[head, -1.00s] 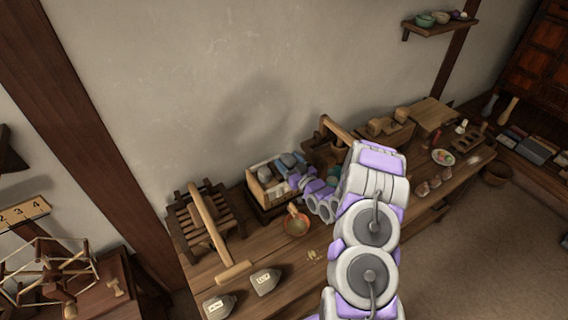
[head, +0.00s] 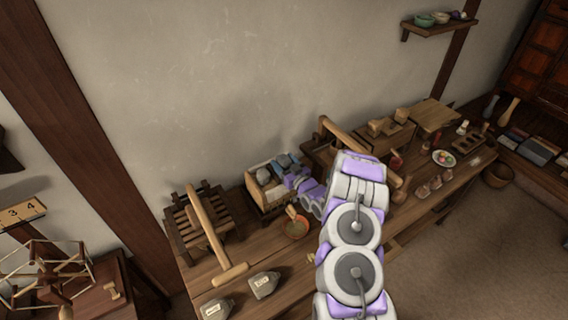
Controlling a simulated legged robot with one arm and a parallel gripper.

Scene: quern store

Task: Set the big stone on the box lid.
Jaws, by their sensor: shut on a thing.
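My gripper (head: 292,172) is at the right side of a pale wooden crate (head: 268,206) on the bench, seen from behind and small. It is shut on a blue-grey stone (head: 284,160) at the crate; the contact is mostly hidden by my wrist. A lighter grey stone (head: 263,175) lies in the crate, to the left of my gripper. I cannot tell by size which is the big stone. A flat pale wooden top (head: 432,115), perhaps the box lid, is at the far right end of the bench.
A slatted wooden rack with a long handle (head: 204,225) stands left of the crate. A small bowl (head: 296,228) and two labelled grey weights (head: 263,284) are in front. A wooden box (head: 391,128) and several small pots (head: 422,191) crowd the right.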

